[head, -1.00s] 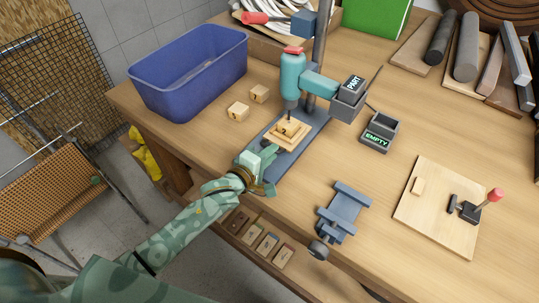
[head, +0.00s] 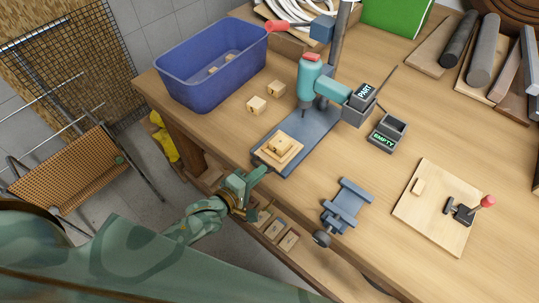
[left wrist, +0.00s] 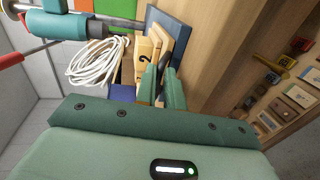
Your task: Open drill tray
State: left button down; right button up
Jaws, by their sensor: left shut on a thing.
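The drill press has a teal body (head: 311,80) on a grey post, with a long blue-grey base plate (head: 318,128). The light wooden tray (head: 292,158) sits at the front end of that plate, out in front of the drill bit. A wooden block (head: 281,144) rests on the tray; the left wrist view shows a question mark on the block (left wrist: 144,50). My left gripper (head: 262,170) is at the tray's front edge, shut on what looks like its small dark handle; its fingers (left wrist: 162,84) hide the grip itself. My right gripper is out of view.
A blue crate (head: 183,92) with small blocks inside stands at the back left; two wooden blocks (head: 257,105) lie beside it. An open drawer of blocks is below.

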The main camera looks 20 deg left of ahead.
pick_arm(q)
jog(key=shift+s, duration=0.15)
jog(key=c, duration=1.8)
grip_release()
jog(key=shift+s+a, duration=0.1)
jog(key=p+v, duration=0.1)
jog(key=v, duration=1.5)
jog(key=shift+s, duration=0.1)
